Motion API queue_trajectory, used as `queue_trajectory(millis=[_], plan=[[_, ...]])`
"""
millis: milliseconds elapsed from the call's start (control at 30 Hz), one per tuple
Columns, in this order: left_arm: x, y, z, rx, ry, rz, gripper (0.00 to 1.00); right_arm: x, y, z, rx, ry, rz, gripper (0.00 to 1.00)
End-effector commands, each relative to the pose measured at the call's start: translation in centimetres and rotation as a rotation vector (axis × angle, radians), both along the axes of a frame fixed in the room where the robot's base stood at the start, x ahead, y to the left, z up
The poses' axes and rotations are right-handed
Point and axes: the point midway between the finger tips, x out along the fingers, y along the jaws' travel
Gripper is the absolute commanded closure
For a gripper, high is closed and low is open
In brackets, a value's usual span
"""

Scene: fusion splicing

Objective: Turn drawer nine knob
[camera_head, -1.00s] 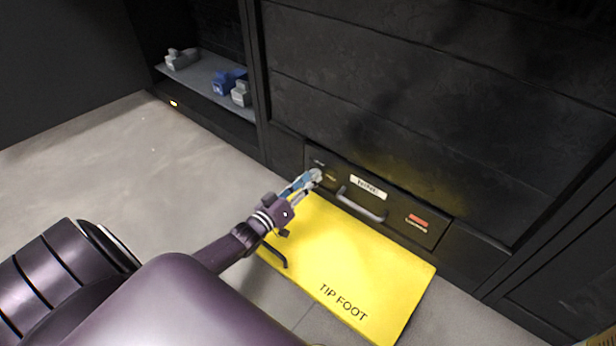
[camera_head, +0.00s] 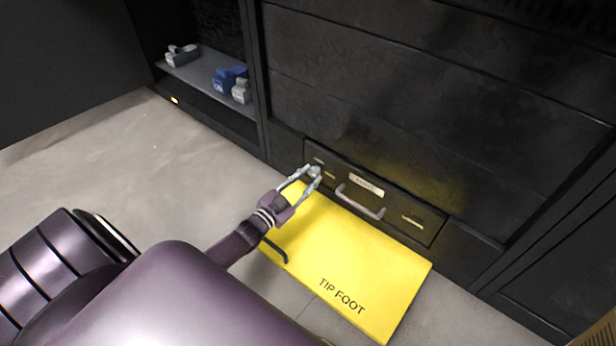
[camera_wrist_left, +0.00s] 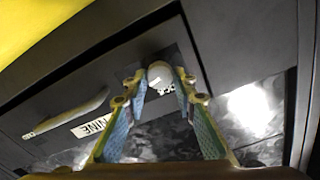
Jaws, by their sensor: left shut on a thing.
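The dark drawer (camera_head: 345,200) is low in the cabinet, with a pale handle (camera_head: 361,203) and a label plate (camera_head: 366,185). In the left wrist view the label (camera_wrist_left: 92,126) reads "NINE". The small round pale knob (camera_wrist_left: 160,75) sits on the drawer front at the end left of the handle in the head view. My left gripper (camera_head: 313,174) is at the knob; in the left wrist view its two fingers (camera_wrist_left: 161,84) stand on either side of the knob and are shut on it. The drawer looks flush with the cabinet. My right gripper is not in view.
A yellow board marked "TIP FOOT" (camera_head: 350,270) lies on the floor in front of the drawer, under my left gripper. A low shelf (camera_head: 200,73) at the upper left holds grey and blue blocks. The floor at left is clear.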

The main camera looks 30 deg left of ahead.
Motion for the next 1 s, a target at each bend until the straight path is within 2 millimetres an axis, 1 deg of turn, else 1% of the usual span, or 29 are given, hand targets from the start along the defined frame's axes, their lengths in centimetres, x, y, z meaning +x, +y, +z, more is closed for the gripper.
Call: queue_trajectory(millis=[200,400,967,1000], plan=[[0.03,-0.01,0.02,0.123,-0.010,0.001,0.99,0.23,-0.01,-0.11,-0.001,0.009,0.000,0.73],[0.03,-0.05,-0.02,0.184,-0.014,0.000,0.99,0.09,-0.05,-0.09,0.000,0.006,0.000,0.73],[0.03,-0.08,-0.03,0.211,-0.016,-0.001,0.99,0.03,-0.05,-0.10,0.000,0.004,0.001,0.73],[0.03,-0.08,-0.02,0.211,-0.016,-0.001,0.70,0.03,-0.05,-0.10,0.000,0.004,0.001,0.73]])
